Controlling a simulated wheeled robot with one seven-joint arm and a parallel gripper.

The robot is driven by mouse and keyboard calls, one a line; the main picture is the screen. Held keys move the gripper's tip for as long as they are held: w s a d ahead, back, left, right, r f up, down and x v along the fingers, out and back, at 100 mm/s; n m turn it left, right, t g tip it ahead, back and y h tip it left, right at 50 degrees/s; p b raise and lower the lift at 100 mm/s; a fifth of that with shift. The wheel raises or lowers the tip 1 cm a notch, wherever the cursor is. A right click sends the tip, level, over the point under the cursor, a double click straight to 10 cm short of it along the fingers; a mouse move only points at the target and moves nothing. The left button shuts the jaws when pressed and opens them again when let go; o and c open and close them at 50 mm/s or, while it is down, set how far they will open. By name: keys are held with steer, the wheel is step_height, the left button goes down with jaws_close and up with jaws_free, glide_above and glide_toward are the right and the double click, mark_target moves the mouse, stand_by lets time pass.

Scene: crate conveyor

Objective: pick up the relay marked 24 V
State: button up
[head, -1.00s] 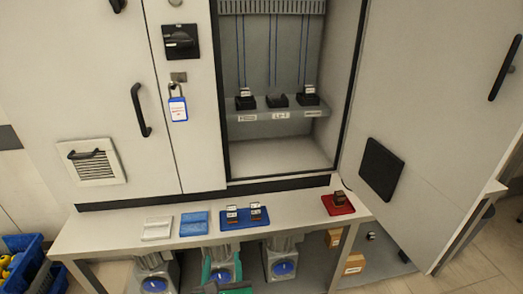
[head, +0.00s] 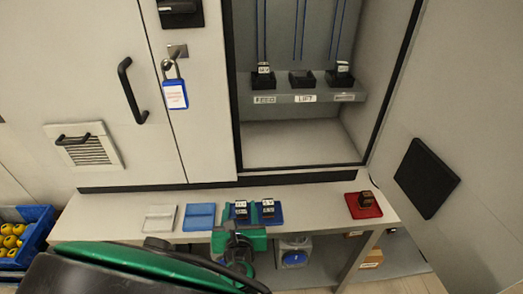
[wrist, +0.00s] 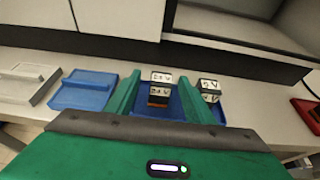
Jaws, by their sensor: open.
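Two relays with white labelled faces stand on a blue tray (head: 226,222) on the bench. The left relay (wrist: 161,78) seems to be marked 24 V in the wrist view; it also shows in the head view (head: 240,208). The right relay (wrist: 208,86) has a label ending in V, its number hard to read; it is also in the head view (head: 268,208). My green gripper (head: 238,240) is open and empty at the tray's front edge. In the wrist view its fingers (wrist: 158,96) appear either side of the left relay, which looks ahead of them; contact cannot be judged.
An empty-looking blue tray (head: 199,217) and a pale tray (head: 159,218) lie to the left. A red tray (head: 373,209) with a dark relay is at right. The open cabinet's shelf (head: 290,97) holds several black sockets. A padlock (head: 174,93) hangs on the cabinet front.

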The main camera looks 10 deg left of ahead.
steer(key=x, duration=0.6)
steer(key=shift+w+f, duration=0.15)
steer(key=shift+w, duration=0.05)
steer(key=c, duration=1.1)
